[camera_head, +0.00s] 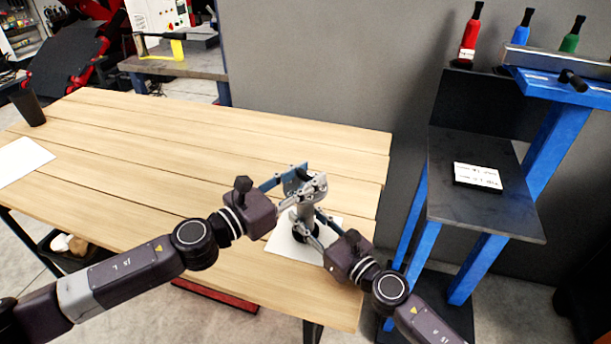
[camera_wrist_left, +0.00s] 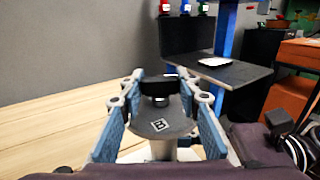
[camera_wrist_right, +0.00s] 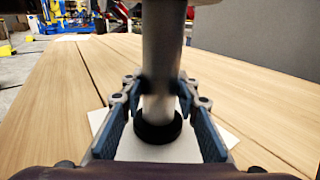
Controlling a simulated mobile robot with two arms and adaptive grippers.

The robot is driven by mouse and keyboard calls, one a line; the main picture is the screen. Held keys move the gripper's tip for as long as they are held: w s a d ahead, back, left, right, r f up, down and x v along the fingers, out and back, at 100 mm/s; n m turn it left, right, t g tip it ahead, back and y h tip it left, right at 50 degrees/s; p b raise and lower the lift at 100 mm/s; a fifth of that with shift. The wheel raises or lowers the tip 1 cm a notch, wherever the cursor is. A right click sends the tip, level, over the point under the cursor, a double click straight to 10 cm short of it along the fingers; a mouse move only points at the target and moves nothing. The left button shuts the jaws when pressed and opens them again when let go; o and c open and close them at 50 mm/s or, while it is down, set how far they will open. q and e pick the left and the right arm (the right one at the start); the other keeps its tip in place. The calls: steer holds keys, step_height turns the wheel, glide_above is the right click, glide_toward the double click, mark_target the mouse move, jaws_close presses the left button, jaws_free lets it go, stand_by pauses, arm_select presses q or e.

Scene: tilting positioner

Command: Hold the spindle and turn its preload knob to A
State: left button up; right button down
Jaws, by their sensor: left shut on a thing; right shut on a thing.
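The spindle (camera_head: 309,213) is a grey post with a black foot, standing on a white sheet (camera_head: 285,244) on the wooden table. In the left wrist view its black knob (camera_wrist_left: 157,86) sits over a grey plate (camera_wrist_left: 163,122) marked "B". My left gripper (camera_head: 316,184) is at the spindle's top, its fingers shut on the knob. My right gripper (camera_head: 303,222) is lower, its fingers shut around the post, which also shows in the right wrist view (camera_wrist_right: 160,55), above the black foot (camera_wrist_right: 158,130). No A mark is visible. The fingers partly hide the spindle's head.
The wooden table (camera_head: 200,150) is clear to the left, with a dark cup (camera_head: 27,106) and white paper (camera_head: 20,160) at its far left. A blue-framed stand with a dark shelf (camera_head: 480,210) stands to the right, bearing a white card (camera_head: 477,175). A grey wall is behind.

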arm_select(q)
steer(key=m+g+h, duration=0.1)
steer(key=g, duration=0.1)
steer(key=m+g+h, duration=0.1)
steer(key=m+g, duration=0.1)
steer(key=m+g+h, duration=0.1)
steer(key=g, duration=0.1)
steer(key=shift+w+a+m+h, duration=0.15)
steer(key=shift+w+m+h, duration=0.1)
steer(key=shift+m+h, duration=0.15)
steer(key=shift+m+g+h, duration=0.3)
steer(key=shift+m+g, duration=0.2)
steer(key=shift+g, duration=0.5)
steer(key=shift+s+m+g, duration=0.1)
steer(key=shift+m+g, duration=0.2)
steer(key=shift+g, duration=0.1)
steer(key=o, duration=1.2)
steer(key=shift+s, duration=0.1)
steer(key=v, duration=1.2)
steer(key=shift+f, duration=0.1)
